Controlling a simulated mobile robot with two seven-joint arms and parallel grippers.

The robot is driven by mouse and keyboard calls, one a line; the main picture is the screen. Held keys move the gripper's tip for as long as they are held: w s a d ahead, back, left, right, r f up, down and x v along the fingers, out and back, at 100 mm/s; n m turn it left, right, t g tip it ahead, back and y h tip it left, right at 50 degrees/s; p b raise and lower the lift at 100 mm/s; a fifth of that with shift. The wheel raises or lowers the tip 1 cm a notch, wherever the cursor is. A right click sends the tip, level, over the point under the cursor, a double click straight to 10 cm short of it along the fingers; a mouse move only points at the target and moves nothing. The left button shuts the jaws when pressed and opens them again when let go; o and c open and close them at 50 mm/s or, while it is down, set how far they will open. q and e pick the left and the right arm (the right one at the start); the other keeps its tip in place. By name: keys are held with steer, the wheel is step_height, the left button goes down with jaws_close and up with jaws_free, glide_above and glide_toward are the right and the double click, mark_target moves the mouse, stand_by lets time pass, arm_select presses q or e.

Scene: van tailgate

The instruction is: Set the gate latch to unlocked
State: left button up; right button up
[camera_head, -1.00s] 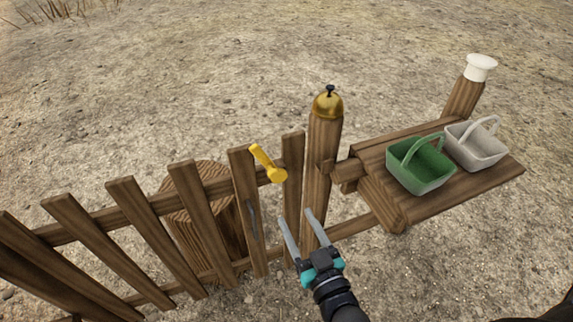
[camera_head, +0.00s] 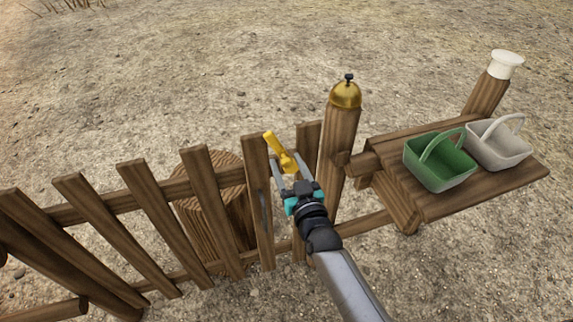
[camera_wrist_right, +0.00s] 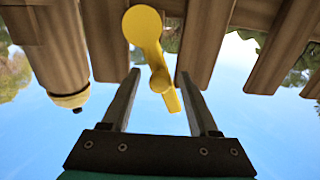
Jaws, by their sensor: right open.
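The yellow gate latch (camera_head: 276,148) is mounted on the wooden gate (camera_head: 258,200), near the top by the post. Its handle points up and to the left in the head view. My right gripper (camera_head: 283,168) is open, with its fingertips close to the latch pivot. In the right wrist view the yellow latch (camera_wrist_right: 152,55) lies between the two fingers (camera_wrist_right: 158,95), with a gap on both sides. I cannot tell whether a finger touches it. My left gripper is not in view.
A post with a brass bell (camera_head: 345,94) stands right of the latch. A wooden shelf (camera_head: 445,207) farther right bears a green basket (camera_head: 440,165) and a white basket (camera_head: 498,148). A tree stump (camera_head: 222,215) stands behind the gate. Open ground lies beyond.

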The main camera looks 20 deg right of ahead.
steer(key=shift+w, duration=0.45)
jaws_close()
stand_by(0.3)
steer(key=shift+s+a, duration=0.1)
steer(key=shift+a, duration=0.1)
stand_by(0.7)
